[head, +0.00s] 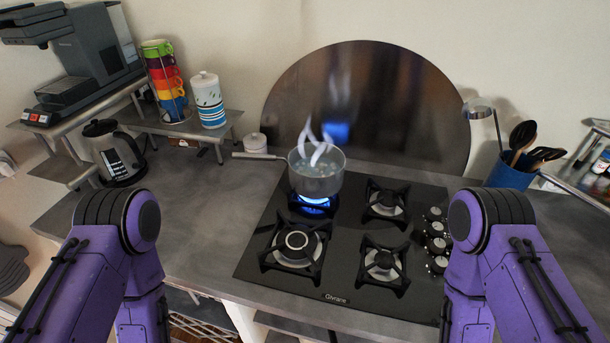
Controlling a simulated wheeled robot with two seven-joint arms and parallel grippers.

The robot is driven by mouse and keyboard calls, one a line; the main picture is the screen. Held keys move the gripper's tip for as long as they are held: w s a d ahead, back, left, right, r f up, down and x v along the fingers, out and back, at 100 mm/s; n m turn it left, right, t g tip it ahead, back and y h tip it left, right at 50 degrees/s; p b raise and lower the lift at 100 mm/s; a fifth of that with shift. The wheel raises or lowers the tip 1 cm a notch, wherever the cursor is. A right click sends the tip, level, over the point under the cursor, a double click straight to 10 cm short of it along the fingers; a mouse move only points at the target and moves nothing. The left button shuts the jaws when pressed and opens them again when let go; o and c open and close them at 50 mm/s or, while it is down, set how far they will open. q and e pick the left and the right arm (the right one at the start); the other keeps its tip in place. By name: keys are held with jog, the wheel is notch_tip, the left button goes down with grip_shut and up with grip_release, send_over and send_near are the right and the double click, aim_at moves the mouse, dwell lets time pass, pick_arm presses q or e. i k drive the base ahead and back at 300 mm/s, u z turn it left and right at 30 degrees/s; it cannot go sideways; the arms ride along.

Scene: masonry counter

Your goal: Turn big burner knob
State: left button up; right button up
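A black gas hob (345,283) is set in the grey counter. Several round, metallic knobs (437,245) stand in a column on its right side, just left of my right arm; I cannot tell from here which one belongs to the big burner. The big burner (297,247) is at the front left and shows no flame. The back left burner (315,207) burns with a blue flame under a steaming pot (316,180). Both my purple arms come in from the bottom corners. Neither gripper is in view.
The pot's handle (258,156) points left. A utensil holder (510,175) stands at the back right. A kettle (113,152), a shelf with stacked cups (165,80) and a canister (208,100) are at the left. The counter left of the hob is clear.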

aim_at(436, 230)
jog(key=z, duration=1.1)
